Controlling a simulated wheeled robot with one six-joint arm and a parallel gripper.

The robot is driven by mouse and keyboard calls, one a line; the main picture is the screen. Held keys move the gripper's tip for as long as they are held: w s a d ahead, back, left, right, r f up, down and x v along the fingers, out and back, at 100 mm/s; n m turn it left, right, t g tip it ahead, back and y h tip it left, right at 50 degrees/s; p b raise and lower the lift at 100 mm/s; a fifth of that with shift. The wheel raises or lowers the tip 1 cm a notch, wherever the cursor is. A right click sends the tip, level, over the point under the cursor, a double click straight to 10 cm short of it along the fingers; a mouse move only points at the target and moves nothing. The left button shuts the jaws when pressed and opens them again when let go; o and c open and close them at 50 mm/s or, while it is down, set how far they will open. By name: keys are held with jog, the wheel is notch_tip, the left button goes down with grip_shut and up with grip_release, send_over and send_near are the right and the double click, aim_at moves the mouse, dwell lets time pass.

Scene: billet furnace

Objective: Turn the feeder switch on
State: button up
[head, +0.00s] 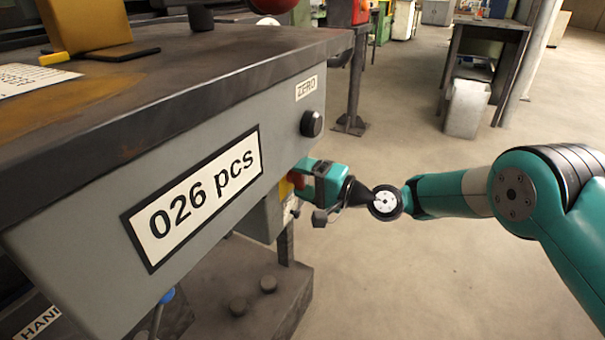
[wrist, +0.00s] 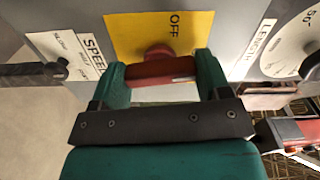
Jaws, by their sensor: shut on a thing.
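The feeder switch is a red handle (wrist: 160,73) on a yellow plate (wrist: 140,30). The word OFF stands sideways on the plate, above the handle in the wrist view. My gripper (wrist: 161,70) is shut on the red handle, one teal finger at each end of it. The handle lies level across the wrist picture. In the head view my gripper (head: 299,178) reaches the machine's front from the right, below the black knob. There the switch is mostly hidden, with only a bit of red and yellow showing. No ON mark is visible.
Close by are a SPEED label (wrist: 93,57) with a dark lever (wrist: 35,75) and a LENGTH dial (wrist: 290,45). A black ZERO knob (head: 312,123) and a "026 pcs" counter (head: 195,197) are on the grey panel, under the tabletop (head: 200,75). The floor to the right is open.

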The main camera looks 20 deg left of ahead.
jog(key=shift+m, duration=0.8)
jog(key=shift+p, duration=0.3)
jog(key=o, duration=0.9)
jog(key=shift+d, duration=0.1)
jog(key=shift+c, duration=0.2)
jog(key=shift+o, duration=0.3)
